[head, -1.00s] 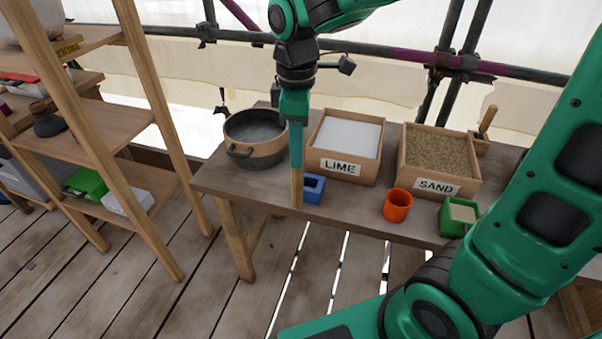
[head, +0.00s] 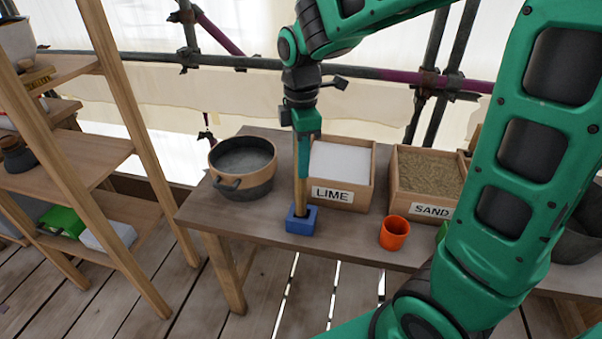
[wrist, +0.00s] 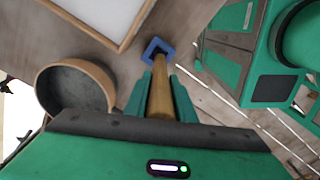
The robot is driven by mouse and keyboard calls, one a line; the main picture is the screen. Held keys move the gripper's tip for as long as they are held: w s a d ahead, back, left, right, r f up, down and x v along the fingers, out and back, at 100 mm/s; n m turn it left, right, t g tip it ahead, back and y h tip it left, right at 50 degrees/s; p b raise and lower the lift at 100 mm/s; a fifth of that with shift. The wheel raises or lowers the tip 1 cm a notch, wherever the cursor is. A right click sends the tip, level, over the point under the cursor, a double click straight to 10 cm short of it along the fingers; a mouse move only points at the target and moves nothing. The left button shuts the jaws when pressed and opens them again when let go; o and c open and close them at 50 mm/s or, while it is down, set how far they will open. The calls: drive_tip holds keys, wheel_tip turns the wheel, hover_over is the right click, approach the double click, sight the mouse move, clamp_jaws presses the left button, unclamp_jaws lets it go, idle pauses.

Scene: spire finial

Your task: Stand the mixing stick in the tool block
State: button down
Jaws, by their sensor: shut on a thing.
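The mixing stick (head: 300,192) is a plain wooden rod, held upright with its lower end at the opening of the blue tool block (head: 301,224). My gripper (head: 302,160) is shut on the stick's upper part, above the block. In the wrist view the stick (wrist: 160,103) runs between the two green fingers toward the square opening of the block (wrist: 169,48). Its tip overlaps that opening; how deep it reaches inside is hidden.
A pot (head: 243,170) stands left of the block. The lime box (head: 339,192) is behind it to the right, with the sand box (head: 428,180) beyond. An orange cup (head: 394,232) stands to the right near the table's front edge (head: 345,255).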

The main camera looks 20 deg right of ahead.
drive_tip(key=shift+w+d+f, duration=0.1)
drive_tip(key=shift+w+f, duration=0.05)
drive_tip(key=shift+f, duration=0.95)
drive_tip(key=shift+w+d+f, duration=0.1)
drive_tip(key=shift+f, duration=1.1)
drive_tip(key=c, duration=1.5)
unclamp_jaws()
